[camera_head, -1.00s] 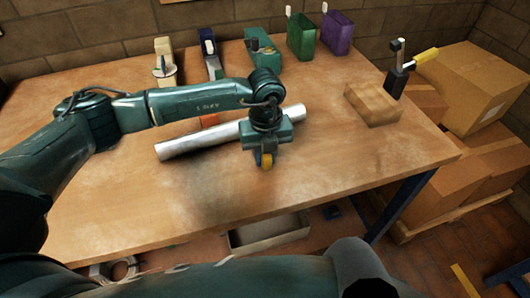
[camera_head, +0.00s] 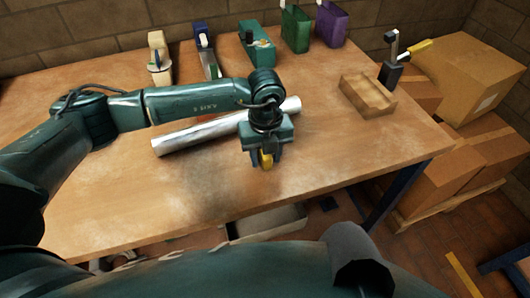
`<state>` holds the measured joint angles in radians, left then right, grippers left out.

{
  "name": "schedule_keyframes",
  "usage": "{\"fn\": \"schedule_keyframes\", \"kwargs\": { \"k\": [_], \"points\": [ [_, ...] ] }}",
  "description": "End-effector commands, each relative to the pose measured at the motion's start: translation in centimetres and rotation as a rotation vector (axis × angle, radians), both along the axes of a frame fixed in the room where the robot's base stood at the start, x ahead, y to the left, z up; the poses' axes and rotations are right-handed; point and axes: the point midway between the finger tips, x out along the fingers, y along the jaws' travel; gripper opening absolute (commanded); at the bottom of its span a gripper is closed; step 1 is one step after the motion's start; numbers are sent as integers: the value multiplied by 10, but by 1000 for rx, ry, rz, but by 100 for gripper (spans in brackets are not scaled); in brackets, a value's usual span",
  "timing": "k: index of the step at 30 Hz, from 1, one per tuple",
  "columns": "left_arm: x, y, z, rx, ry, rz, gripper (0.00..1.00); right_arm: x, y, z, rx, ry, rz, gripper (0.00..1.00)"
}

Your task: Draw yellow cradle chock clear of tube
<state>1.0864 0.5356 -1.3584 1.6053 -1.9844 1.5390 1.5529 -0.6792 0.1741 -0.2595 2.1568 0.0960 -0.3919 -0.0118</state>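The silver tube (camera_head: 200,132) lies slanted across the table, its right end behind my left gripper. An orange piece (camera_head: 208,118) shows just behind the tube's middle. My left gripper (camera_head: 266,159) points down on the near side of the tube, close to its right end. It is shut on the yellow cradle chock (camera_head: 266,161), a small yellow part seen between its fingers. The gripper body hides most of the chock, and I cannot tell whether it still touches the tube or the table. My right gripper is not in view.
A wooden block (camera_head: 367,97) and a dark lever clamp (camera_head: 393,67) are at the table's right. Teal (camera_head: 257,42), green (camera_head: 295,28) and purple (camera_head: 331,25) items stand along the back. Cardboard boxes (camera_head: 465,75) are stacked beside the table. The front of the tabletop is clear.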

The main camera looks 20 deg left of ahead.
Motion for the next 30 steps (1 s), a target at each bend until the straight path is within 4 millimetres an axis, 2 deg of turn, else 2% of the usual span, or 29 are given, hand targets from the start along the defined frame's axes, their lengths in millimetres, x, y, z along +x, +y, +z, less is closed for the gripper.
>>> {"fn": "schedule_keyframes", "kwargs": {
  "k": [11, 30],
  "points": [
    [0, 0, 5, 0, -1, 0, 44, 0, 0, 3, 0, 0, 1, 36],
    [0, 0, 68, 0, 0, 0, 44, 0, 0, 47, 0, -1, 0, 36]
  ]
}}
